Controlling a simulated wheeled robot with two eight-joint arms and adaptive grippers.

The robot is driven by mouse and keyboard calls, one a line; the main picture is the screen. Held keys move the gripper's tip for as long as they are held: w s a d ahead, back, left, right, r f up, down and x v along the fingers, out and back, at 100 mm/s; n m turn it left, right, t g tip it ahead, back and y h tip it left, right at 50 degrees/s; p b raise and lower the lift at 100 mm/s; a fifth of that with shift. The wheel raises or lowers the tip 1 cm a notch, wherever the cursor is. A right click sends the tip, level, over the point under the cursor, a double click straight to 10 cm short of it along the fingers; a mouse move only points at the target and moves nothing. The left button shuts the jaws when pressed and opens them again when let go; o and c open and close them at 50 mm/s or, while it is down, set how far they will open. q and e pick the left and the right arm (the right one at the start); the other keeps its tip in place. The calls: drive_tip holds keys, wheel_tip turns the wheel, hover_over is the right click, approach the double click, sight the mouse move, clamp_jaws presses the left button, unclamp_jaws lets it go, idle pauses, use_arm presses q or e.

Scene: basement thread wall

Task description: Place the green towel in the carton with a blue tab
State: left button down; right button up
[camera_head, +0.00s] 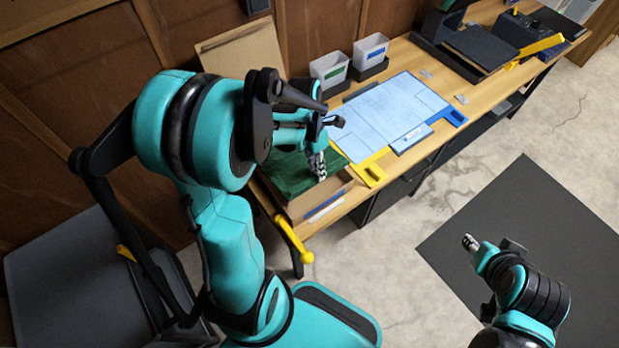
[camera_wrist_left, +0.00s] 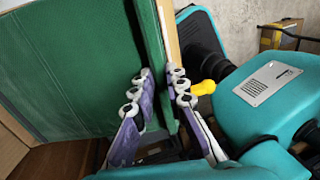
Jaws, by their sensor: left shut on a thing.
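The green towel (camera_head: 292,172) lies at the near left end of the bench, inside or on top of a low brown carton (camera_head: 343,186); I cannot tell how deep it sits. A blue tab (camera_head: 325,203) shows on the carton's front side, by a pale strip. My left gripper (camera_head: 318,165) is over the towel's right part, shut on it. In the left wrist view the towel (camera_wrist_left: 60,70) fills the left, and the fingers (camera_wrist_left: 158,92) close around a green edge beside a brown edge. My right gripper (camera_head: 470,243) is far from the bench, over the floor; its jaws are unclear.
A pale blue mat (camera_head: 385,115) with yellow and blue corner pieces lies right of the carton. Two grey bins (camera_head: 330,70) with green and blue labels stand behind. A yellow handle (camera_head: 293,238) sticks out at the bench's near end. Dark equipment (camera_head: 480,50) stands at the far end.

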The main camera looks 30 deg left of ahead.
use_arm(q)
wheel_tip(320, 180, down, 5)
drive_tip(key=shift+f+b, duration=0.2)
drive_tip(key=shift+b, duration=0.55)
drive_tip(key=shift+f, duration=0.3)
drive_tip(key=shift+f, duration=0.15)
drive_tip(key=c, duration=1.5)
unclamp_jaws()
drive_tip(key=shift+c, duration=0.2)
